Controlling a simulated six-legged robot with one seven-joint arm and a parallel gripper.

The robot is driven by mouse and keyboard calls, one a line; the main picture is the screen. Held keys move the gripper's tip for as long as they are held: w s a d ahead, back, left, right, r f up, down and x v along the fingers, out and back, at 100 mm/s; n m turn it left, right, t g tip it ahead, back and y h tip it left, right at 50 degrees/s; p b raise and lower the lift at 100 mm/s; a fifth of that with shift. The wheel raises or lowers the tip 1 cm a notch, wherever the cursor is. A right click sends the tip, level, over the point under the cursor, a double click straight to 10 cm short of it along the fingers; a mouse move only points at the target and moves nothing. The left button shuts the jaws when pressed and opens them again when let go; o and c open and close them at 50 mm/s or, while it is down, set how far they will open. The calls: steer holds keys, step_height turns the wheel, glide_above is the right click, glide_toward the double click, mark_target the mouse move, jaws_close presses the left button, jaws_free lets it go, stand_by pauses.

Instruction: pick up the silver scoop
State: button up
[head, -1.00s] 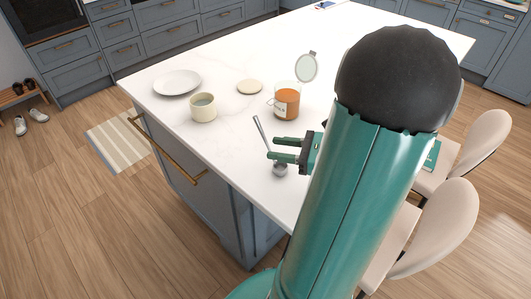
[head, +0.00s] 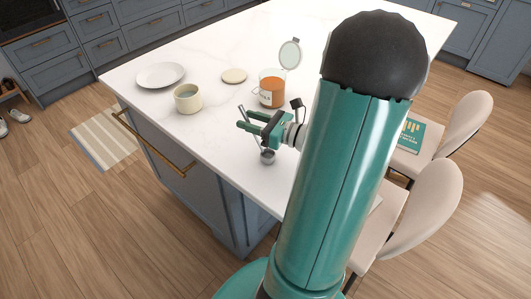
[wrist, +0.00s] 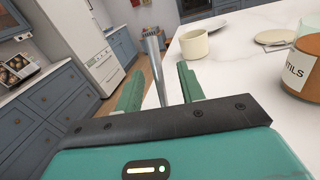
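The silver scoop (head: 267,156) is on the white counter near its front edge. Its round bowl is low and its thin handle slants up to the left. In the wrist view the handle (wrist: 154,55) rises between my two green fingers; the bowl is hidden there. My gripper (head: 244,119) is at the upper part of the handle. In the wrist view my gripper (wrist: 160,68) is open, with a gap visible on both sides of the handle.
A cream mug (head: 187,98), a white plate (head: 160,75) and a round coaster (head: 234,76) lie to the left. Chairs (head: 425,225) stand at the right.

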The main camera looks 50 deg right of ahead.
steer(key=x, duration=0.3)
steer(key=shift+w, duration=0.1)
jaws_close()
steer(key=shift+r, duration=0.2)
